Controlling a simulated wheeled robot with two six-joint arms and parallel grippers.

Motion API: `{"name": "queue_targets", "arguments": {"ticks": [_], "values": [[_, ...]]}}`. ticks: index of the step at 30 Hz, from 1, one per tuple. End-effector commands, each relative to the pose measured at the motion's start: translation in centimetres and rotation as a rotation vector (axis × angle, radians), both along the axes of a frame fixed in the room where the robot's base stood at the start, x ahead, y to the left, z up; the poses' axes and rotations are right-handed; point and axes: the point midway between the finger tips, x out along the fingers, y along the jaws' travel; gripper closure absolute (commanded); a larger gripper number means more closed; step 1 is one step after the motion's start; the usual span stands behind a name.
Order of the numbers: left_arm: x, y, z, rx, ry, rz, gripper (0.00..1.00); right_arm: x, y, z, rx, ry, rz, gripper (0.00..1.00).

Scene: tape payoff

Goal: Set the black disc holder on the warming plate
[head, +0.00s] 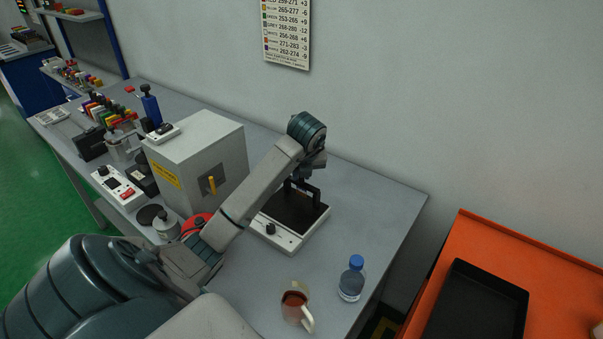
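The warming plate (284,237) is a white box with a black square top and a dark knob on its front, in the middle of the bench. My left gripper (302,194) is over the far part of its black top, pointing down. Its two dark fingers look spread apart; the gap is small and dark, and I see nothing clearly held in it. I cannot surely pick out the black disc holder. A flat black round thing (149,214) lies left of my arm, near the grey box. My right gripper is not in view.
A grey box (202,155) with a yellow handle stands left of the plate. A mug (294,308) of reddish drink and a blue-capped bottle (352,280) stand in front. An orange surface with a black tray (476,312) is at right. The bench right of the plate is clear.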

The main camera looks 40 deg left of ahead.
Motion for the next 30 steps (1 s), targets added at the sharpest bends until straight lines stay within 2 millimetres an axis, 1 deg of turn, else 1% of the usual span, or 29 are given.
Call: {"name": "queue_targets", "arguments": {"ticks": [7, 8, 9, 11, 17, 20, 21, 30], "values": [[0.00, 0.00, -0.36, 0.000, 0.000, 0.000, 1.00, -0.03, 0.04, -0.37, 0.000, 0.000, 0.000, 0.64], [0.00, 0.01, -0.28, 0.000, 0.000, 0.000, 0.75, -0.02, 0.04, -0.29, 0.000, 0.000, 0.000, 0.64], [0.00, 0.00, -0.27, 0.000, 0.000, 0.000, 0.67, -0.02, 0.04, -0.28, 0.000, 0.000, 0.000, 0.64], [0.00, 0.00, -0.27, 0.000, 0.000, 0.000, 0.55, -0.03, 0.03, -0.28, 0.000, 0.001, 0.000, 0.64], [0.00, 0.00, -0.28, 0.000, 0.000, 0.000, 0.55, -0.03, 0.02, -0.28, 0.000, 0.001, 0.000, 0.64], [0.00, 0.00, -0.30, 0.000, 0.000, 0.000, 0.37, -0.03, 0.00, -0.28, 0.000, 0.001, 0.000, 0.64], [0.00, 0.00, -0.30, 0.000, 0.000, 0.000, 0.30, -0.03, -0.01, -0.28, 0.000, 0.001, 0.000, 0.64], [0.00, 0.00, -0.23, 0.000, 0.000, 0.000, 0.30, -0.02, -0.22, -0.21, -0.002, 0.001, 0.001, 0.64]]}}
